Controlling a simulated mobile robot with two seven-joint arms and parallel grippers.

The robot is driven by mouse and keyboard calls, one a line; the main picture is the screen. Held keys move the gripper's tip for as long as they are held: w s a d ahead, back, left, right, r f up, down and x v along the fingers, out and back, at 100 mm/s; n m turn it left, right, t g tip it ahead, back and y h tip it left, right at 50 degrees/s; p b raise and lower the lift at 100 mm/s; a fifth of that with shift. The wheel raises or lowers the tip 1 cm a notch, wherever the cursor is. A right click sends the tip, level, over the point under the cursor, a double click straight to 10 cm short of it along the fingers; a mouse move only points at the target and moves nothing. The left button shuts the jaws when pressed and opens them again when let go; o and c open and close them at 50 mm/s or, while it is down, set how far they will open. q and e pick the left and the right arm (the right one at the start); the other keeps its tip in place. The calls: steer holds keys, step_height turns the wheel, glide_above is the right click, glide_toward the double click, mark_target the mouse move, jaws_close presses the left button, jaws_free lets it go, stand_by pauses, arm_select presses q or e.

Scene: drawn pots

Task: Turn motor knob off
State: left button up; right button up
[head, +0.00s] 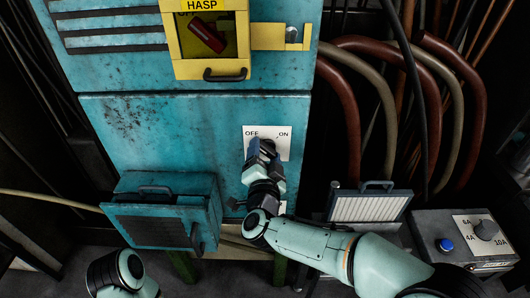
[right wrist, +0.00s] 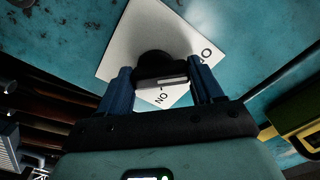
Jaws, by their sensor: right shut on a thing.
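The motor knob is black, with a round base and a bar grip, and shows in the right wrist view (right wrist: 156,64). It sits on a white plate (head: 283,150) marked OFF at left and ON at right, on the blue cabinet's lower panel. My right gripper (head: 262,147) reaches up to the plate and hides most of the knob in the head view. In the right wrist view its two blue fingers (right wrist: 162,88) are on either side of the knob's bar, shut on it. Part of my left arm shows at the bottom left; its gripper is out of view.
A yellow HASP box (head: 244,70) with a dark red handle is above the plate. A blue vented box (head: 158,233) stands lower left. A grey panel with a white grille (head: 368,207) and a control box (head: 464,240) with a blue button are at right. Thick hoses hang behind.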

stand_by(0.4)
steer(key=o, duration=1.1)
steer(key=shift+c, duration=0.2)
steer(key=shift+s, duration=0.15)
steer(key=s+b, duration=0.1)
steer(key=s, duration=1.2)
steer(key=shift+b, duration=0.35)
steer(key=shift+s, duration=0.1)
